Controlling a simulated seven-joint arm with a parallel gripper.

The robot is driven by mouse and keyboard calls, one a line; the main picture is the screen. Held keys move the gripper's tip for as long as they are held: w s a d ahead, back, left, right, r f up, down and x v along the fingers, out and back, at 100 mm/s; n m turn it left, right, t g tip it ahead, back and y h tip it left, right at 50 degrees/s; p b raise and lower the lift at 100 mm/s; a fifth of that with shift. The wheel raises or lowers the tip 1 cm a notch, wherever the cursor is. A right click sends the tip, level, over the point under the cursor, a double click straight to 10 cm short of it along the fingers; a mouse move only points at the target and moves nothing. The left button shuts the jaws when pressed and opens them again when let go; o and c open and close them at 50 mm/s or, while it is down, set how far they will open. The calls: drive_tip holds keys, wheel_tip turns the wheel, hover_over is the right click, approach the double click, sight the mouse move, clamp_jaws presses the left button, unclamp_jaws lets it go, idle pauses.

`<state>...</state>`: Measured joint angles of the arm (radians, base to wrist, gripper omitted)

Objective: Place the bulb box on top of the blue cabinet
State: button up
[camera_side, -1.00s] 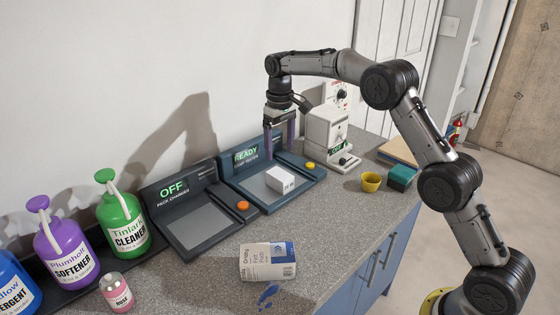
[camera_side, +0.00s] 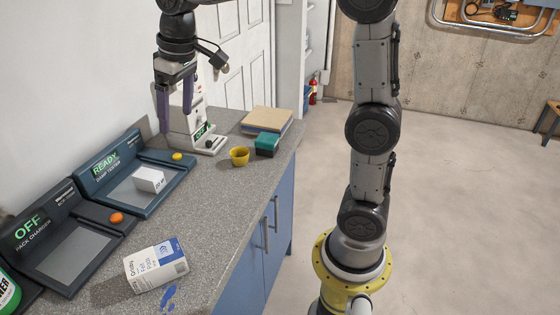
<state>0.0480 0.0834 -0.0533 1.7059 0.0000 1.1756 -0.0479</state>
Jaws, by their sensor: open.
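A small white box (camera_side: 149,179), which looks like the bulb box, lies on the grey pad of the lamp tester (camera_side: 131,201), whose screen reads READY. My gripper (camera_side: 176,121) is open and empty, pointing down, above and behind the box near the tester's far right end. Its purple fingers are apart and do not touch the box. Blue cabinet doors (camera_side: 258,250) with bar handles show below the grey speckled countertop (camera_side: 215,205). No other blue cabinet is clearly in view.
A white device (camera_side: 197,130) stands behind my gripper. A yellow cup (camera_side: 239,156), a green-teal block (camera_side: 267,144) and a stack of boards (camera_side: 267,121) sit on the counter. A blue-and-white carton (camera_side: 156,264) lies at the front, near the pack charger (camera_side: 70,250).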

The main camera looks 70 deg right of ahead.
drive_tip(key=s+a+f+t, duration=0.1)
drive_tip(key=s+f, duration=0.1)
drive_tip(key=s, duration=0.9)
drive_tip(key=s+a+f+t, duration=0.1)
drive_tip(key=s+f+t, duration=0.1)
drive_tip(key=s, duration=0.9)
drive_tip(key=shift+f, duration=0.75)
drive_tip(key=shift+o, duration=0.4)
drive_tip(key=shift+s+f, duration=0.35)
